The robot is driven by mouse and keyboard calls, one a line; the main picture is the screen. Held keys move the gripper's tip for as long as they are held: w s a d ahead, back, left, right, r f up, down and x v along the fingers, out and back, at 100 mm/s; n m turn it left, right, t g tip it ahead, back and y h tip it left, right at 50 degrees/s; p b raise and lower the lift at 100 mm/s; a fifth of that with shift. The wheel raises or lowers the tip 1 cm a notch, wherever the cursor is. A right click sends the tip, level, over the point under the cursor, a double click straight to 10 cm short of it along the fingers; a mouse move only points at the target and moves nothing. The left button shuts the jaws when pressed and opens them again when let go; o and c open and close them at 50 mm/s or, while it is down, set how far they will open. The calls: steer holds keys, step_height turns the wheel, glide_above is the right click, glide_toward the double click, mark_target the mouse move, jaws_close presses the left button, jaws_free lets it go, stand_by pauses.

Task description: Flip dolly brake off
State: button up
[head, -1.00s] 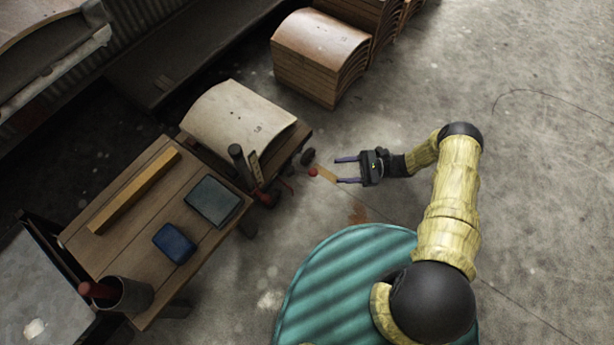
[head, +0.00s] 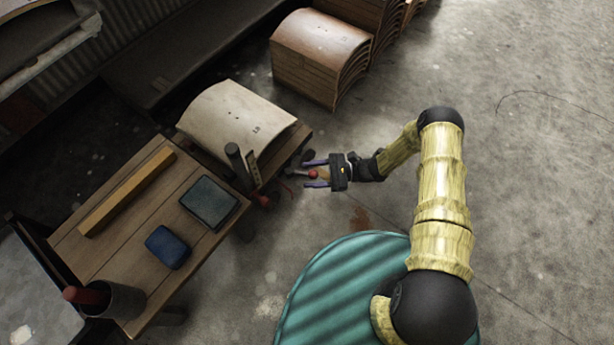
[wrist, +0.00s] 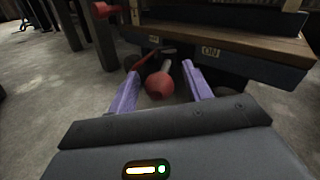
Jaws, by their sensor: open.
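The brake lever's red ball knob (wrist: 160,86) sits between my open fingers in the wrist view, with its grey rod running back toward the dolly. In the head view the knob (head: 313,174) also shows between the fingertips. My gripper (head: 316,173) is open around the knob; in the wrist view its purple fingers (wrist: 153,90) stand on both sides with a gap visible. The dolly (wrist: 225,35) has a wooden deck edge and a label reading "ON" (wrist: 211,51) to the right of the lever. A curved pale panel stack (head: 235,118) rests on the dolly.
A wooden table (head: 120,225) at the left carries a wooden bar (head: 127,192), a dark tablet-like block (head: 209,202), a blue block (head: 167,246) and a cup (head: 117,299). Curved brown panels (head: 318,60) stand at the back. The floor at the right is clear.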

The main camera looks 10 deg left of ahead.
steer(key=shift+x, duration=0.85)
